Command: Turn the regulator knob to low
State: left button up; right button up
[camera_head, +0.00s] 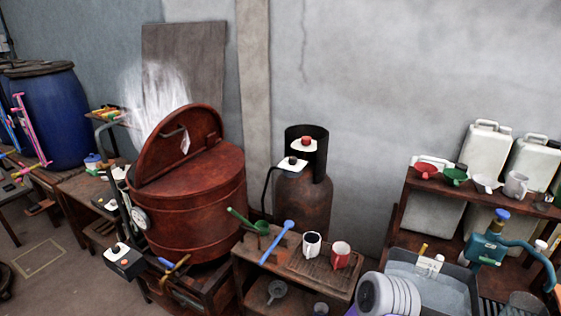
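A rusty brown gas cylinder (313,207) stands against the wall, with a dark collar around its top. A red knob (305,141) on a white plate sits at the cylinder's top. Below it to the left, a dark knob (293,160) sits on another white plate, from which a black hose runs down. I cannot tell which of these is the regulator knob, and any setting marks are too small to read. Neither of my grippers is in view.
A large rusty vat (199,205) with its lid tilted up and steam rising stands left of the cylinder. A low wooden stand (262,268) with cups and ladles is in front of the cylinder. A grey basin (440,283) is at the right.

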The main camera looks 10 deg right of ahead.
aim_at(292, 160)
jog(key=u, duration=0.65)
jog(key=i, duration=1.4)
jog(key=z, duration=0.6)
